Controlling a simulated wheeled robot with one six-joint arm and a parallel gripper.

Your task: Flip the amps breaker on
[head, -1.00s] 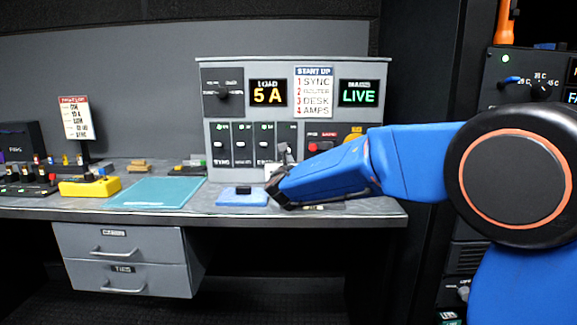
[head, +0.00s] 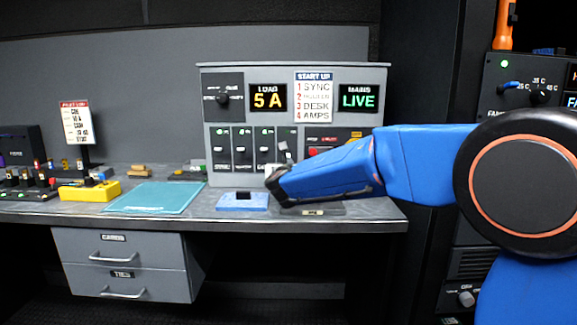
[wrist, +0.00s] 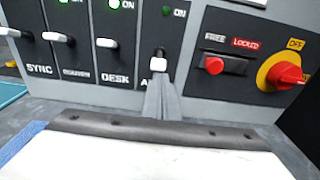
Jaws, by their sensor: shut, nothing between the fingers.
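The amps breaker (wrist: 158,65) is the rightmost of the row of breakers on the grey panel. Its white lever sits lower than the levers beside it, and the lamp above it is dim, while the DESK lamp is bright green. My gripper (wrist: 160,88) is shut and empty, its fingertips just under the amps lever; I cannot tell whether they touch it. Its fingers partly hide the AMPS label. In the head view my gripper (head: 287,157) reaches to the panel's lower part, close to the amps lever (head: 283,146).
The load display (head: 268,97) reads 5 A. A blue block (head: 242,202) and teal mat (head: 155,198) lie on the desk.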

